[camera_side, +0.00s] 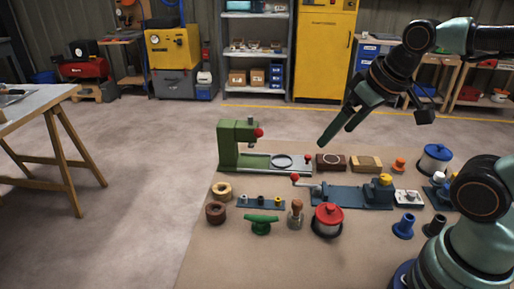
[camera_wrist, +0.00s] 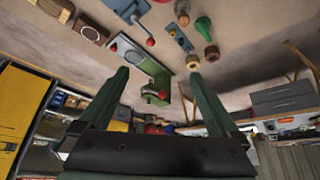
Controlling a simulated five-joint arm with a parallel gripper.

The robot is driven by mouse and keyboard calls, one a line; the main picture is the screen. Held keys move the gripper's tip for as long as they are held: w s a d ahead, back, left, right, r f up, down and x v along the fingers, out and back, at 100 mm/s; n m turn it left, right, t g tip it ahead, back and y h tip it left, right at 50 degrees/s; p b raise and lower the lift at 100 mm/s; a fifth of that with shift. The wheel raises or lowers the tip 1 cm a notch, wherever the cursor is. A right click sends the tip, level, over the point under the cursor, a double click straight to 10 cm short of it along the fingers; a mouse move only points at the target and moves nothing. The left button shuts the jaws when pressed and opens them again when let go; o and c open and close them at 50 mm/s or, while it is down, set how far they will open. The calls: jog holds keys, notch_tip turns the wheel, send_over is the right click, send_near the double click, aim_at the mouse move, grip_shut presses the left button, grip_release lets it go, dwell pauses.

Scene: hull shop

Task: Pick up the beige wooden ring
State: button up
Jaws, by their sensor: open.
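The beige wooden ring (camera_side: 221,190) lies flat on the brown mat at its left side, behind a darker brown ring (camera_side: 215,212). In the wrist view the beige ring (camera_wrist: 193,62) shows small near the top, just beyond the tip of one finger. My gripper (camera_side: 336,136) is open and empty, raised above the back of the mat, up and to the right of the beige ring and well apart from it. Both fingers of my gripper (camera_wrist: 159,76) show spread in the wrist view.
A green press (camera_side: 228,147) stands just behind the beige ring. A rail with small pegs (camera_side: 260,202), a green cleat (camera_side: 261,224) and a red-lidded pot (camera_side: 327,220) lie to its right. A blue vise-like fixture (camera_side: 345,196) is farther right. Bare mat lies in front.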

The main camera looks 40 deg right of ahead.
jog(key=m+g, duration=0.6)
jog(key=m, duration=1.2)
send_over(224, 190)
jog(key=f, duration=1.8)
jog(key=shift+w+f, duration=0.2)
jog(key=shift+f, duration=0.05)
jog(key=shift+s+f, duration=0.2)
jog(key=shift+f, duration=2.5)
jog(key=c, duration=1.4)
